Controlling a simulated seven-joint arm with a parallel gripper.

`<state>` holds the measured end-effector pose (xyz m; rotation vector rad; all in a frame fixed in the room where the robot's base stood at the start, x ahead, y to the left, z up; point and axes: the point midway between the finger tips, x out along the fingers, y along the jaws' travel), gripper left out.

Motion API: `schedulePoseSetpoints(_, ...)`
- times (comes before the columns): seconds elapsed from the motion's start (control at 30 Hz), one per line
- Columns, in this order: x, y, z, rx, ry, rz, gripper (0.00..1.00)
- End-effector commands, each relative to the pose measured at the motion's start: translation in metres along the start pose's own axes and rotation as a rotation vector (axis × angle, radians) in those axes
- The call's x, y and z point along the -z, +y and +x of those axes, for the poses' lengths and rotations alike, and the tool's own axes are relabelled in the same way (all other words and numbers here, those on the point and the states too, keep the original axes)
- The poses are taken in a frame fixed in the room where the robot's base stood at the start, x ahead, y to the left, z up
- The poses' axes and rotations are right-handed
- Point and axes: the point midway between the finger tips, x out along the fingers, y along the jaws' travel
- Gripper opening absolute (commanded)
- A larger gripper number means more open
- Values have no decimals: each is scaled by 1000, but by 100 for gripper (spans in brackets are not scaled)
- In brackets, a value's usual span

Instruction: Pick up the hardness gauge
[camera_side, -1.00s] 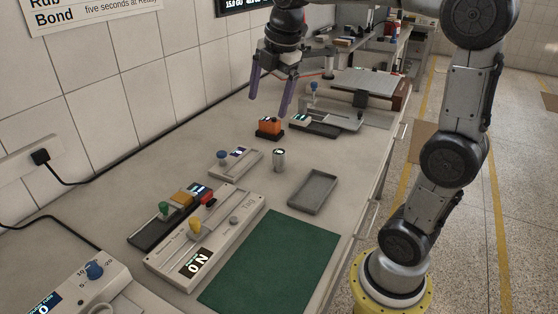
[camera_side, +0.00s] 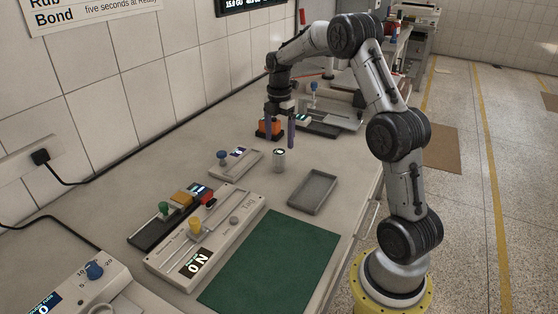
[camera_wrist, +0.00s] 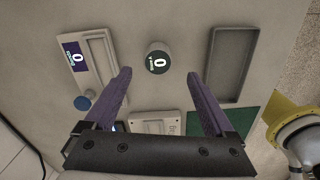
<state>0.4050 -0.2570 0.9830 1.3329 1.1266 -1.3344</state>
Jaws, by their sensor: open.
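The hardness gauge, as I take it, is a small grey cylinder (camera_side: 279,160) standing upright on the bench. Its dark round top with a white 0 shows in the wrist view (camera_wrist: 158,60). My gripper (camera_side: 280,145) is open and empty, its purple fingers pointing down. In the side view the fingertips are just above and behind the gauge. In the wrist view my gripper (camera_wrist: 160,74) has the gauge in line with the gap between its fingertips, slightly beyond them. I cannot tell the exact height left between them.
A grey tray (camera_side: 313,191) lies right of the gauge, and a knobbed device with a display (camera_side: 236,163) lies left. An orange device (camera_side: 263,130) stands behind my gripper. A green mat (camera_side: 272,262) and a long slide device (camera_side: 206,240) are nearer. Bare bench surrounds the gauge.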

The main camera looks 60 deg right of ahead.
Motion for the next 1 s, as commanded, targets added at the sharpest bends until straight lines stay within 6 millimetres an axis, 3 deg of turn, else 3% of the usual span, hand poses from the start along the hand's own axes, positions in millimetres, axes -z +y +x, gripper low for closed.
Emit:
schedulePoseSetpoints(0.63, -1, 3, 70, -1, 0, 0, 89)
schedulePoseSetpoints(0.93, -2, 4, 75, -4, -1, 0, 89)
schedulePoseSetpoints(1.0, -2, 4, 75, -4, -1, 0, 80)
